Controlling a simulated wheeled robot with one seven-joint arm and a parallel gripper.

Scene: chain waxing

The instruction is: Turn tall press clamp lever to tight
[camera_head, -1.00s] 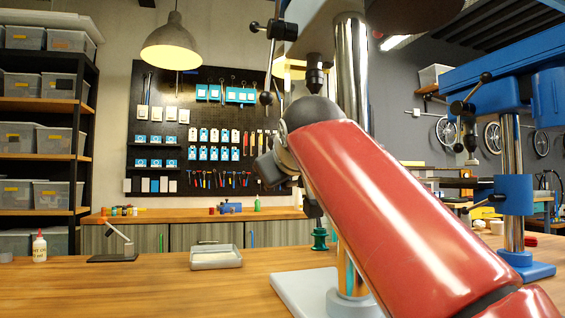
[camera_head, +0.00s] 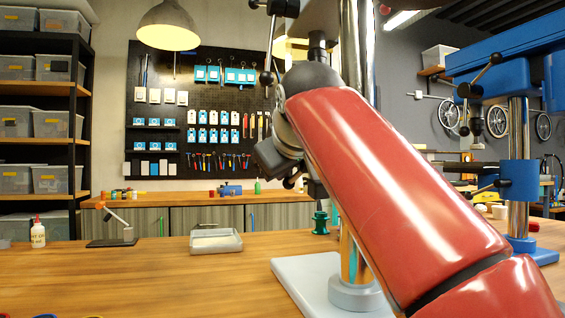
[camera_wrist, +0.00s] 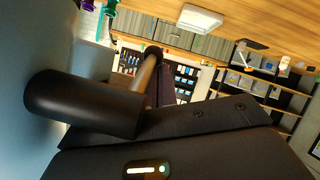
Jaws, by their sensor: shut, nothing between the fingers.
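The near tall press stands right of centre in the head view, with a chrome column (camera_head: 357,60) and a pale base plate (camera_head: 300,280). Dark levers with ball ends (camera_head: 267,78) hang at its upper left. My red arm hides much of its middle. In the wrist view, a thick black cylinder (camera_wrist: 85,103) and a shiny rod (camera_wrist: 147,72) cross close in front of my gripper (camera_wrist: 195,122). I cannot tell which is the clamp lever or whether they touch my gripper. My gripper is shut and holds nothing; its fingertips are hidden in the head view.
A grey tray (camera_head: 216,241), a small stand with a tilted arm (camera_head: 112,240) and a white bottle (camera_head: 38,233) are on the wooden bench (camera_head: 170,285). A green spool (camera_head: 320,223) stands behind the base. A blue press (camera_head: 518,180) is at the right. The bench's left front is mostly clear.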

